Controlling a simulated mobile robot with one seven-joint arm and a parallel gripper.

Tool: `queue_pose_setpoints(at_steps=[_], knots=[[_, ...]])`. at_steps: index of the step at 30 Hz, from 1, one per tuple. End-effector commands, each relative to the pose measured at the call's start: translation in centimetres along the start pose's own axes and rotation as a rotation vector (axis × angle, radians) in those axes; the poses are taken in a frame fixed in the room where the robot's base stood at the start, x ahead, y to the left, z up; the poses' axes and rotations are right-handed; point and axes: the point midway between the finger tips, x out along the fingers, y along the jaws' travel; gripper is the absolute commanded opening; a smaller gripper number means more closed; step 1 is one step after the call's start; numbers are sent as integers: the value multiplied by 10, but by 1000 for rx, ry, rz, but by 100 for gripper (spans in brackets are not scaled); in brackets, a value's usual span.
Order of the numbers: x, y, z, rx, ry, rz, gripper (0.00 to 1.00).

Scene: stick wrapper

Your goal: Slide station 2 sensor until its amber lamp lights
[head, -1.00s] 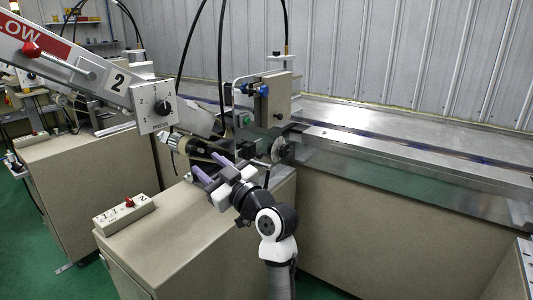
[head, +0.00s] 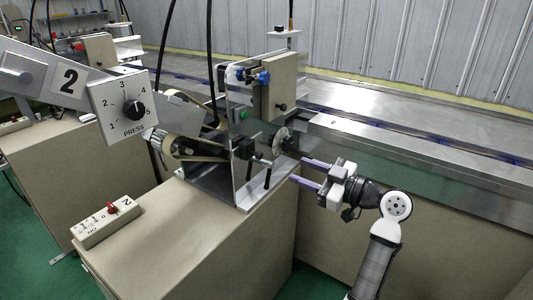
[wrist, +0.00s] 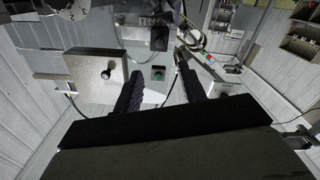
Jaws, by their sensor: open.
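Station 2 is marked by a "2" plate (head: 70,78) on its arm. A small black block (head: 243,147) sits low on its metal frame (head: 240,185), with black levers beside it; it may be the sensor, but I cannot tell. No lit amber lamp is distinguishable. My gripper (head: 297,169) is open and empty, its purple fingers pointing left at the frame near a round disc (head: 281,141). A dark block (wrist: 160,39) shows above that button.
A PRESS dial (head: 134,108) stands left of the frame. A beige box with a black knob (head: 280,85) is on the frame's upper part. A switch box (head: 108,221) lies on the cabinet (head: 200,240). The metal conveyor bed (head: 400,140) runs behind my arm.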

Motion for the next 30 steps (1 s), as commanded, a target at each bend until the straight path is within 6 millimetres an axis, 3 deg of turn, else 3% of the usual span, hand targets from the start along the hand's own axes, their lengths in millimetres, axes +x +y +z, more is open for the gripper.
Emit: queue_pose_setpoints(at_steps=[9,15,21,29,30], knots=[[70,0,-3,2,0,-3,41],[100,0,-2,2,0,-2,41],[112,0,0,0,0,0,41],[113,0,0,0,-1,1,41],[113,0,0,0,-1,0,37]])
